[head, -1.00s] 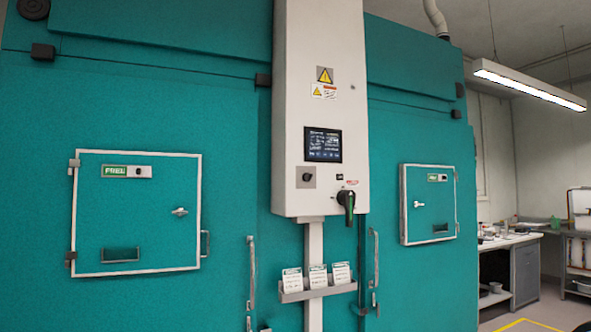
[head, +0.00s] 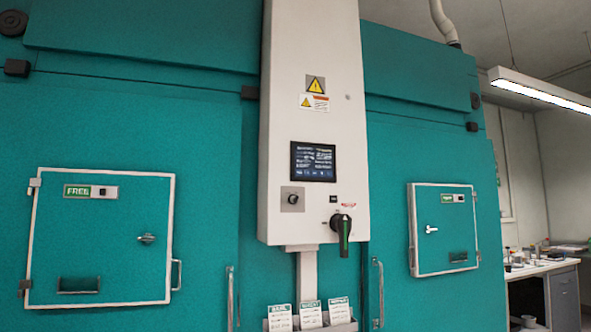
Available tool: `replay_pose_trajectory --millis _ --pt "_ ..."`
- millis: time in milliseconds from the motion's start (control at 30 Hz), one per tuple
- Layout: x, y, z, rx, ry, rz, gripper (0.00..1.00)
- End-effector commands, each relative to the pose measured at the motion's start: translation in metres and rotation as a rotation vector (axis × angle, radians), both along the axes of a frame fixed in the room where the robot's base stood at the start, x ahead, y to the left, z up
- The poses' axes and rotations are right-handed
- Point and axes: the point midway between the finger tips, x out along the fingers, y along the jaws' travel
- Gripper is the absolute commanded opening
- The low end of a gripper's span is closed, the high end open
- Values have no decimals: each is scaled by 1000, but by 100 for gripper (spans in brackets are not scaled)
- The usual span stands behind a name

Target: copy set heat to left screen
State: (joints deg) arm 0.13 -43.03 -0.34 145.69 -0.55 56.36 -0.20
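A dark control screen (head: 313,161) with rows of small light text sits on the white control column (head: 315,115) between two teal chambers. Its text is too small to read. Left of the column is a small door (head: 100,240) with a green label (head: 77,191) that reads "FREE". The right chamber has a similar small door (head: 444,230) with a green label (head: 446,198) too small to read. My gripper is not in view.
A black and green rotary handle (head: 342,228) and a small knob (head: 292,199) sit below the screen. A rack at the bottom holds several printed cards (head: 311,314). Door bars stand either side. A bench (head: 545,268) is at right.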

Motion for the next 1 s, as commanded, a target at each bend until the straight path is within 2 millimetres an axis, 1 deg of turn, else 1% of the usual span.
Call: replay_pose_trajectory --millis 433,533,567,1000 --pt "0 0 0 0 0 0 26" --pt "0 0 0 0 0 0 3" --pt "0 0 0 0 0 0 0" --pt "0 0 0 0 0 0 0"
